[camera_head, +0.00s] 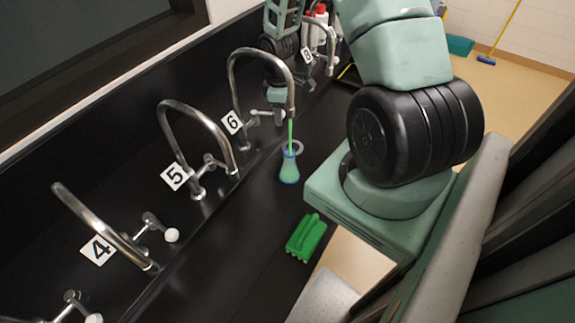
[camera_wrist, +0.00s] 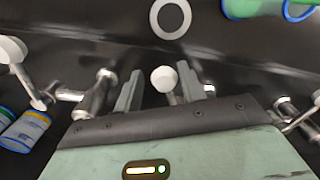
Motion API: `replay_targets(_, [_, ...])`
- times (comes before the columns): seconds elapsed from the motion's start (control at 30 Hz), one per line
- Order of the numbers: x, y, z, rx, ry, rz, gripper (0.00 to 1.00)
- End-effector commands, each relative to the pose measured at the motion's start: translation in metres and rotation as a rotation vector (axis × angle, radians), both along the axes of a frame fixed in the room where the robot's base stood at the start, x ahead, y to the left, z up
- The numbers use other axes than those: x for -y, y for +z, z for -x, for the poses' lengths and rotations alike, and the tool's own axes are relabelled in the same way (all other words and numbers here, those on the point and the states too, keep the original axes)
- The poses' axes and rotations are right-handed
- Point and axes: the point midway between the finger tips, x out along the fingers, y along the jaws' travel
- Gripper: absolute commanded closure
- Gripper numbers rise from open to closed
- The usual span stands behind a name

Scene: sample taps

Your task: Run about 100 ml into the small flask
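The small flask (camera_head: 289,169), blue-rimmed with green content, stands upright on the black bench under the spout of tap 6 (camera_head: 262,52). A thin green stream (camera_head: 290,135) runs from the spout down to its mouth. Part of the flask (camera_wrist: 250,6) shows at the top right of the wrist view; I cannot read its level. My gripper (camera_head: 278,103) is behind the spout of tap 6, at its handle. In the wrist view my gripper (camera_wrist: 160,92) has its fingers apart, with a white round knob (camera_wrist: 163,79) between them. A gap shows beside the knob.
Taps 5 (camera_head: 196,125) and 4 (camera_head: 100,228) stand to the left, tap 8 (camera_head: 322,28) beyond. Red-capped bottles (camera_head: 318,28) stand at the back. A green brush-like block (camera_head: 306,237) lies near the bench's front edge. A pale ring (camera_wrist: 170,18) lies on the bench.

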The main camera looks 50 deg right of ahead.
Motion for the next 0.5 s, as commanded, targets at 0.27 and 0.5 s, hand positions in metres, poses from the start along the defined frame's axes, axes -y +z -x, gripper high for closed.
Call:
replay_targets(0.27, [-0.005,0.0,0.003,0.0,0.001,0.0,0.6])
replay_targets(0.5, [-0.025,-0.001,0.014,0.0,0.002,0.0,0.6])
